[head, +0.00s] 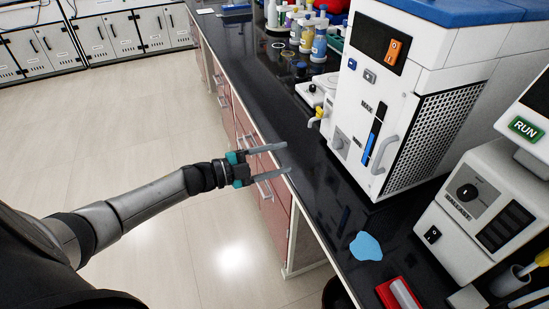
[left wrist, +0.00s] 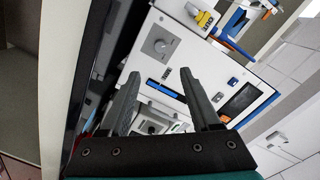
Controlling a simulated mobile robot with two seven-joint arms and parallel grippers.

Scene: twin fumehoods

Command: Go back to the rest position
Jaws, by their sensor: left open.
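My left gripper (head: 288,158) is open and its two grey fingers are apart with nothing between them. It is at the front edge of the dark bench, beside the reddish drawers, with the arm stretched in from the left. In the left wrist view my left gripper (left wrist: 160,75) shows both fingers spread, with a white instrument (left wrist: 165,50) beyond them. My right gripper does not show in either view.
The dark bench (head: 325,190) carries a large white instrument (head: 365,75), bottles (head: 320,45), a light blue patch (head: 366,246) and a red tray (head: 385,294). A second instrument (head: 475,210) stands at right. The floor (head: 110,130) on the left is clear.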

